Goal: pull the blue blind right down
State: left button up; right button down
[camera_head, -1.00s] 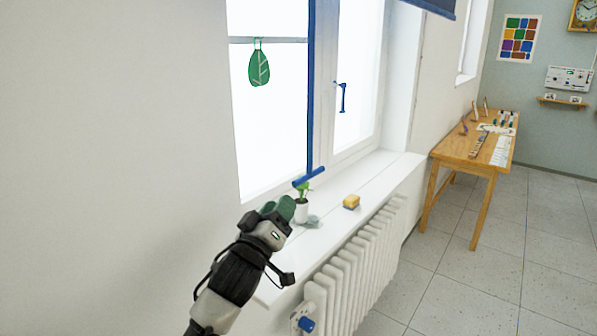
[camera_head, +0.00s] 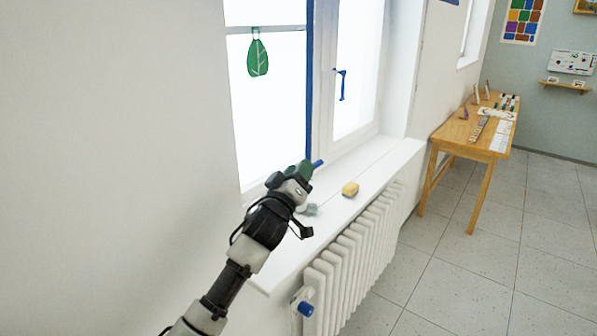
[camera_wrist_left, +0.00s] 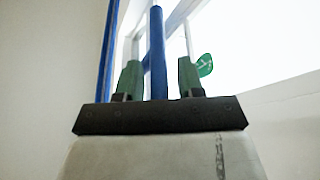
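Only a small piece of the blue blind's lower edge (camera_head: 450,1) shows at the top of the head view. A blue vertical strip (camera_head: 309,80) runs down the window to a short blue crossbar handle (camera_head: 318,163) above the sill. My left gripper (camera_head: 302,170) is at this handle and hides part of it. In the left wrist view the green fingertips (camera_wrist_left: 160,80) are apart, with a blue bar (camera_wrist_left: 157,45) between them and a gap visible on each side. The blue strip (camera_wrist_left: 107,50) shows to the left there. My right gripper is not in view.
A yellow sponge (camera_head: 350,189) and a grey-green lump (camera_head: 308,209) lie on the white sill (camera_head: 385,155). A white radiator (camera_head: 350,262) stands below. A wooden table (camera_head: 450,142) stands farther right.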

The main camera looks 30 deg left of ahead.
pick_arm(q)
jog(key=shift+s, duration=0.1)
grip_shut()
notch_tip(320, 180, down, 29)
jog(key=b, duration=1.8)
jog(key=shift+c, duration=0.6)
grip_release()
jog(key=shift+o, duration=1.2)
jog(key=shift+w+f, duration=0.15)
jog(key=shift+w, duration=0.05)
